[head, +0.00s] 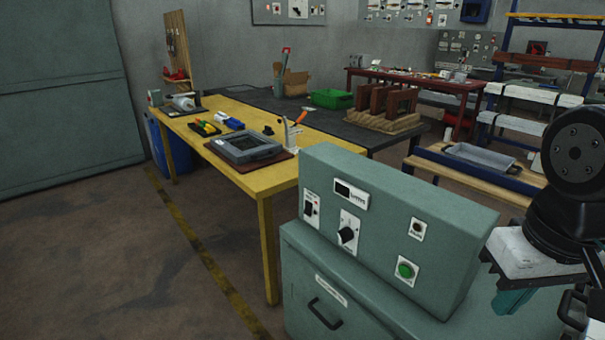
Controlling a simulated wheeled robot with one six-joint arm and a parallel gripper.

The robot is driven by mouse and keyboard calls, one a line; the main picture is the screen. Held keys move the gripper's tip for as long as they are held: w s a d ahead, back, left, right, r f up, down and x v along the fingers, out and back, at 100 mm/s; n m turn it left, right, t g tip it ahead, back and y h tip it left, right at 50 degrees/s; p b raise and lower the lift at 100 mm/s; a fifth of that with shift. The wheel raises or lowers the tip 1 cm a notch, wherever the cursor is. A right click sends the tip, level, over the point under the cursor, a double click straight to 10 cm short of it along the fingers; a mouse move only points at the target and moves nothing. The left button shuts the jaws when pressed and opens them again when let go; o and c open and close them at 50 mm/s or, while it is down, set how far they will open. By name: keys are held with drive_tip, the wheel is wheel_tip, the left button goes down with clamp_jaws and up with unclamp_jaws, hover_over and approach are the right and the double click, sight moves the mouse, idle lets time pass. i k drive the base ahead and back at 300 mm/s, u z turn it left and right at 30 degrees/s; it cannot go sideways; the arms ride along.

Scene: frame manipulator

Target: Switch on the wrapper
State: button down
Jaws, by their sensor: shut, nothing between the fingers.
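A grey-green machine (345,215) stands in the near foreground; its lettering is too small to tell whether it is the wrapper. Its sloped front carries a small dark display (350,193), a black rocker switch (311,209) at the left, a black rotary knob (348,234) on a white plate, a round green button (405,269) at the lower right, and a small brownish round control (417,229) above that button. No lit lamp is clear. Black links of my arm show at the right edge, beside the machine and apart from the button. I cannot make out my gripper's fingers.
A cabinet (330,305) with a black handle is under the panel. A yellow table (225,165) with a grey tray-like device (246,146) stands behind, left. A dark table and a bench (490,172) stand farther back. The floor at left is clear.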

sight(308, 205)
drive_tip(key=k, duration=0.55)
drive_tip(key=u, duration=0.8)
drive_tip(key=i, duration=1.25)
drive_tip(key=z, duration=0.7)
